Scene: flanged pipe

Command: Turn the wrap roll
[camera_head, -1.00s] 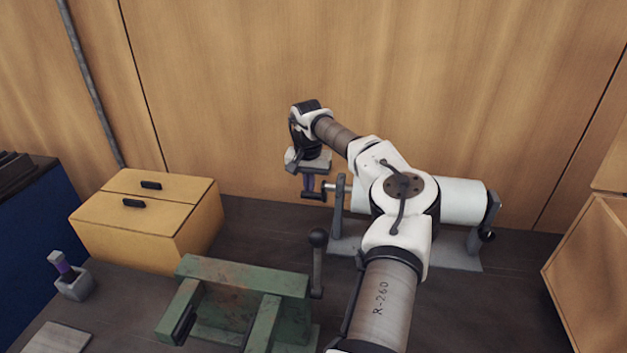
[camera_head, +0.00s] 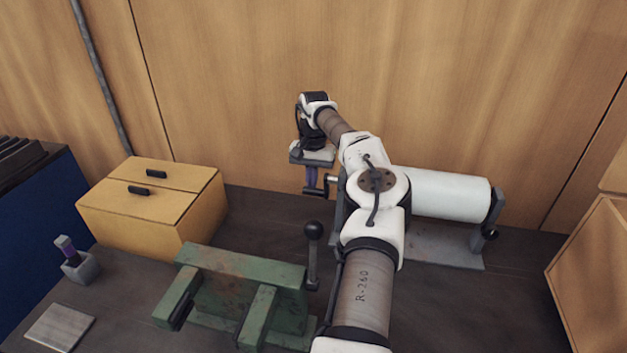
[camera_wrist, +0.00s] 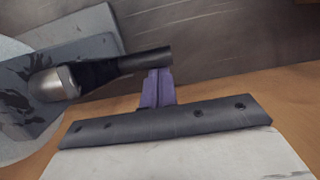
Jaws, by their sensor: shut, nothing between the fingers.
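The wrap roll (camera_head: 447,193) is a white cylinder lying level in a grey stand (camera_head: 435,248), right of centre in the head view. Its left end is behind my arm. A dark crank handle (camera_head: 313,194) sits at the roll's left side; it also shows in the wrist view (camera_wrist: 146,60), beside a rounded metal hub (camera_wrist: 54,84). My gripper (camera_head: 312,181) points down at this handle. In the wrist view my gripper's purple fingers (camera_wrist: 157,86) are together, with their tips at the handle. I cannot tell whether they touch it.
A green vise-like fixture (camera_head: 245,285) with an upright ball-topped lever (camera_head: 313,232) stands in front. A yellow two-drawer box (camera_head: 150,205) is at left, a wooden cabinet (camera_head: 590,275) at right. A wooden wall (camera_head: 420,80) stands close behind the roll.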

